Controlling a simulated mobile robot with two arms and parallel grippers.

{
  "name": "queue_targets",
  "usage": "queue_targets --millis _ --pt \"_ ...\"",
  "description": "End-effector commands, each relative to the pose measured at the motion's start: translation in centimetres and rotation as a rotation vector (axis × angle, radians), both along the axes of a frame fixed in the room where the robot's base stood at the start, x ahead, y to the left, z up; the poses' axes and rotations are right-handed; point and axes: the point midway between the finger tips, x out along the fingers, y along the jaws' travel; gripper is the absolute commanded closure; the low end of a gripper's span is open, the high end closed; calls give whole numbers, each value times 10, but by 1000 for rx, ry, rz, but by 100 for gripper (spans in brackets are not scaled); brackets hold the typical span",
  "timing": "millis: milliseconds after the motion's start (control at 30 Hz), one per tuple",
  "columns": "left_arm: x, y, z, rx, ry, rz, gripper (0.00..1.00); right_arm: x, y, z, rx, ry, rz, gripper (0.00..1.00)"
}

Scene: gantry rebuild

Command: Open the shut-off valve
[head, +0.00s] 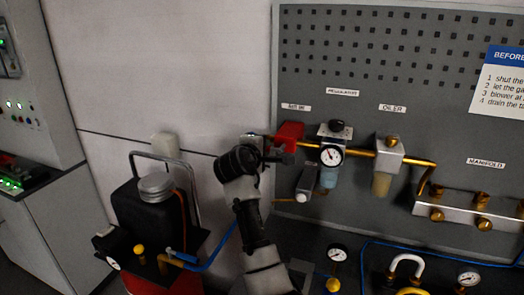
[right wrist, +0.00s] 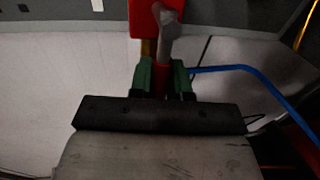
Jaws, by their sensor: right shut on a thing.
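The shut-off valve (head: 289,134) is a red block on the brass pipe, at the left edge of the grey panel in the head view. My right gripper (head: 280,156) is at its lower front, its arm coming up from below. In the right wrist view the red valve part (right wrist: 150,15) is at the top, with a grey rounded piece in front of it. The green fingertips of my right gripper (right wrist: 162,75) are shut on a red handle (right wrist: 160,82) below it. The fingers hide much of the handle, so its exact angle is hard to tell. My left gripper is not in view.
Right of the valve are a regulator with a gauge (head: 331,156), an oiler (head: 388,152) and a manifold (head: 470,208). A grey cylinder (head: 308,180) hangs close below the valve. A black tank unit (head: 150,215) with a blue hose stands at left.

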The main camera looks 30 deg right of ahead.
Motion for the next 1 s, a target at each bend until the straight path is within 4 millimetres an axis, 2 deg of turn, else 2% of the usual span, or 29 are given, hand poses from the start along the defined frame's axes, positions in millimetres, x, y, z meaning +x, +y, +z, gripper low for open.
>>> queue_targets --millis 633,667,800,1000 --pt "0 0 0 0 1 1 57 0 0 3 35 -44 0 100" --pt "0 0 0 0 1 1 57 0 0 3 35 -44 0 79" --pt "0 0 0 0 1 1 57 0 0 3 33 -41 1 58" --pt "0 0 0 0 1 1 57 0 0 3 31 -39 0 58"
